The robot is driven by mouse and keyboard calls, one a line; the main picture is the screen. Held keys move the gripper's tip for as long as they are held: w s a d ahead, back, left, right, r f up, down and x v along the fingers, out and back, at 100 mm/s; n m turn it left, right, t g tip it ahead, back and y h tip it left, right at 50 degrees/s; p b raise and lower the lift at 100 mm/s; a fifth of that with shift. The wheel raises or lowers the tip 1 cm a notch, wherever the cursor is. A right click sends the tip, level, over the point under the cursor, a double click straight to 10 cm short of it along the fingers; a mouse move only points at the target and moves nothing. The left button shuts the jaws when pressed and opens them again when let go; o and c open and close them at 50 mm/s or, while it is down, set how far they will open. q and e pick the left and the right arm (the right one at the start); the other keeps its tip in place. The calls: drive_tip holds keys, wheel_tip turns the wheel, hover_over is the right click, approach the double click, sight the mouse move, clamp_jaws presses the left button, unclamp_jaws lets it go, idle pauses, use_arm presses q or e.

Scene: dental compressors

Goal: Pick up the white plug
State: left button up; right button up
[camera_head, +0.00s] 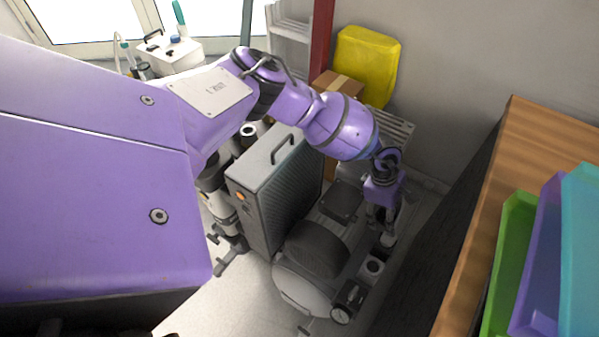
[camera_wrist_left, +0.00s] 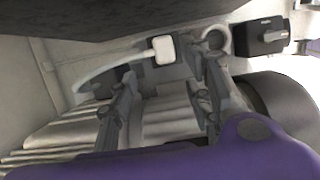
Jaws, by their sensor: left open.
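The white plug (camera_wrist_left: 164,50) shows in the left wrist view as a small rounded white block, with a pale cable curving away to the left. My left gripper (camera_wrist_left: 164,72) is open, its two dark fingers apart, one on each side below the plug in the picture. The plug shows between and just beyond the fingertips, and I cannot tell if they touch it. In the head view my left gripper (camera_head: 380,218) points down over the compressor's right part. I cannot make out the plug clearly there. My right gripper is in neither view.
The compressor (camera_head: 305,285) stands on the floor below, with a pressure gauge (camera_head: 346,303) at its front. A grey cabinet unit (camera_head: 270,180) with a handle is left of it. A wooden-topped bench (camera_head: 505,170) with coloured trays rises close on the right.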

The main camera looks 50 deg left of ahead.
sight(385, 232)
use_arm(q)
drive_tip(key=f, duration=0.1)
drive_tip(key=d+f, duration=0.1)
drive_tip(key=f, duration=0.1)
drive_tip(key=shift+s+d+f+b, duration=0.15)
drive_tip(key=shift+s+d+b, duration=0.15)
drive_tip(key=shift+d+b, duration=0.1)
drive_tip(key=x, duration=0.2)
drive_tip(key=shift+d+f+b, duration=0.25)
drive_tip(key=shift+f+b, duration=0.05)
drive_tip(key=shift+f, duration=0.45)
drive_tip(key=shift+d+f, duration=0.1)
clamp_jaws()
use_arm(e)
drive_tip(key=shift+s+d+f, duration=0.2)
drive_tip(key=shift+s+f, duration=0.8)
